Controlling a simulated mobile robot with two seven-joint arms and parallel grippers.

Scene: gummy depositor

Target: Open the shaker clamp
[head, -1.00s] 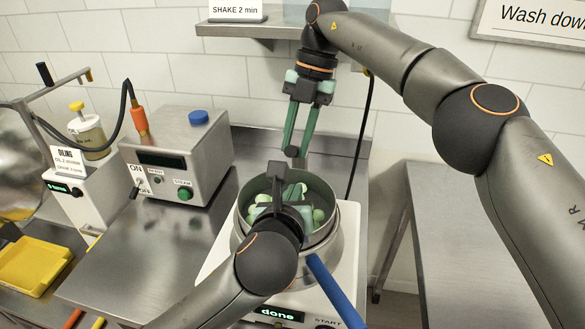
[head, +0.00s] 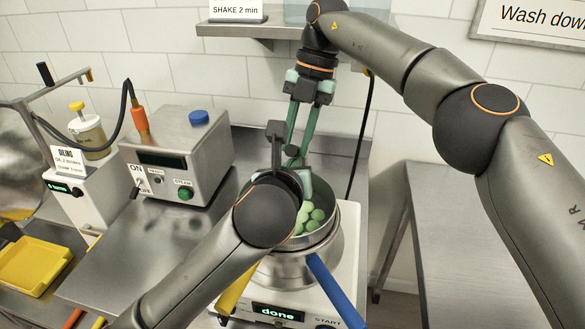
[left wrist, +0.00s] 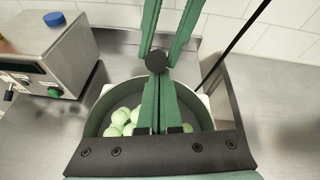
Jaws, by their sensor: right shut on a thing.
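The shaker (head: 330,270) is a white machine with a lit "done" display. On it sits a round metal pan (head: 327,233) with pale green gummies (head: 313,217). At the pan's back is a dark round knob (head: 291,151), likely part of the clamp; it also shows in the left wrist view (left wrist: 156,61). My right gripper (head: 292,143) points down from above, its green fingers closing in at the knob, shut on it. My left gripper (left wrist: 159,85) reaches over the pan, fingers close together, tips near the knob. The rest of the clamp is hidden.
A blue handle (head: 335,291) and a yellow handle (head: 237,287) stick out at the pan's front. A metal control box (head: 178,155) stands to the left. A shelf (head: 236,29) hangs behind. The steel table (head: 460,230) at right is bare.

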